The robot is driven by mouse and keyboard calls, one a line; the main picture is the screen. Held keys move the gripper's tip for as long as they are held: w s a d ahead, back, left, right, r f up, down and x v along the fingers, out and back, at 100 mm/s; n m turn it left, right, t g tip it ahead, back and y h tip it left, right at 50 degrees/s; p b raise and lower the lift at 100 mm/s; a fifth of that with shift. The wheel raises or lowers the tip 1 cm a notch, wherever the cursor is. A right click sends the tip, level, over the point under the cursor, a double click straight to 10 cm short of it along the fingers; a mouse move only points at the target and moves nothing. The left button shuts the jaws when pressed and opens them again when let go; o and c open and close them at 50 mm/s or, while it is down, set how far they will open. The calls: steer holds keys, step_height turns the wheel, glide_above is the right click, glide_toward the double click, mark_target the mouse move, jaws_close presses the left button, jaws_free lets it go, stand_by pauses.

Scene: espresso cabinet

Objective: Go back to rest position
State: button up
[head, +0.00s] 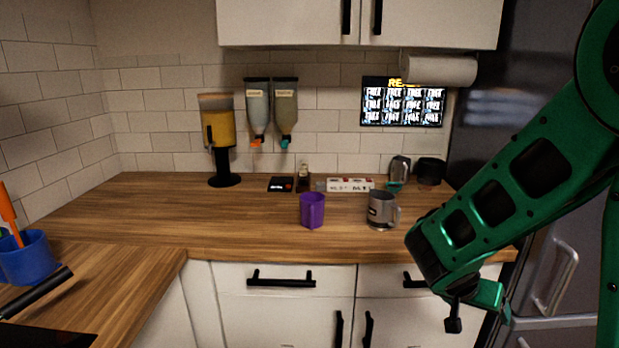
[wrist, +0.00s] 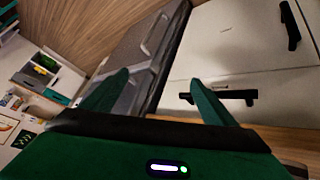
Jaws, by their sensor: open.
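My gripper (wrist: 160,92) shows in the wrist view with its two green fingers spread apart and nothing between them. The fingers are over a background of white cabinet fronts and the grey fridge. In the head view my green arm comes in from the right edge. Its wrist end is in front of the lower cabinets, below the counter's right end. The fingertips are not clear in the head view. The gripper is apart from the purple cup (head: 312,210) and the grey mug (head: 381,210), which both stand upright on the wooden counter (head: 250,225).
A juice dispenser (head: 219,140) and two wall dispensers (head: 271,108) are at the back. A blue container (head: 27,258) and a black handle (head: 38,292) are at the left. The fridge (head: 545,220) stands at the right, behind my arm. The counter's middle left is clear.

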steer(key=s+d+r+n+g+y, duration=0.1)
steer(key=s+r+g+y, duration=0.1)
steer(key=s, duration=0.9)
steer(key=s+d+r+g+y, duration=0.1)
steer(key=s+r+y, duration=0.4)
steer(key=s, duration=0.7)
steer(key=shift+s+d+r+n+g, duration=0.2)
steer(key=shift+d+r+n+g, duration=0.15)
steer(key=shift+d, duration=0.3)
steer(key=shift+w+f, duration=0.3)
steer(key=shift+w, duration=0.3)
